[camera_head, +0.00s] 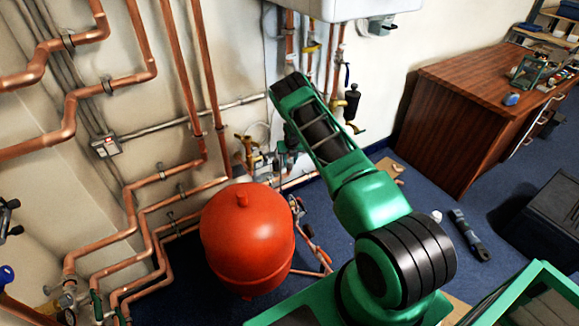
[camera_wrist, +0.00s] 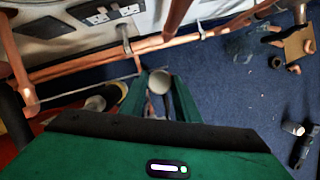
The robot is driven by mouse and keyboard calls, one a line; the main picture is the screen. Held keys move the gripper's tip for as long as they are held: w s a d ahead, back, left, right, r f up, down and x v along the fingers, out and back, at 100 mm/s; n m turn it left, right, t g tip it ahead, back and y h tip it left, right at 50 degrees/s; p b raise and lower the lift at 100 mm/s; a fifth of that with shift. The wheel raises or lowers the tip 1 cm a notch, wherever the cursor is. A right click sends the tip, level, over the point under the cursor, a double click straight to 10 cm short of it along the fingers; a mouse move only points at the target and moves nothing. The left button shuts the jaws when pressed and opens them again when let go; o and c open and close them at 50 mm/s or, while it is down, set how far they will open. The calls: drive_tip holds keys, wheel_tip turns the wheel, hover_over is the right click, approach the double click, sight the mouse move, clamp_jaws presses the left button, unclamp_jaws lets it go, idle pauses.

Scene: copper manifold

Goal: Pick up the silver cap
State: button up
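The silver cap (camera_wrist: 160,82) shows in the wrist view as a pale grey round disc between the tips of my two green fingers. My gripper (camera_wrist: 160,90) has one finger on each side of it, and the fingers stand apart. I cannot tell whether they press on the cap or only flank it. In the head view my gripper (camera_head: 287,150) points down at the pipework behind the red tank, and the cap cannot be made out there.
A red tank (camera_head: 247,240) stands close left of my gripper. Copper pipes (camera_head: 190,85) run along the wall, with a brass valve (camera_head: 352,100) to the right. A wooden desk (camera_head: 465,110) stands at the right. A white cylinder (camera_head: 437,216) and a dark tool (camera_head: 468,235) lie on blue carpet.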

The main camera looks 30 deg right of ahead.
drive_tip(key=c, duration=0.4)
wheel_tip(320, 180, up, 10)
drive_tip(key=shift+r, duration=0.1)
idle(0.6)
wheel_tip(320, 180, up, 4)
hover_over(290, 161)
drive_tip(key=shift+s+r, duration=0.1)
drive_tip(key=shift+r, duration=0.05)
idle(0.6)
drive_tip(key=shift+a, duration=0.1)
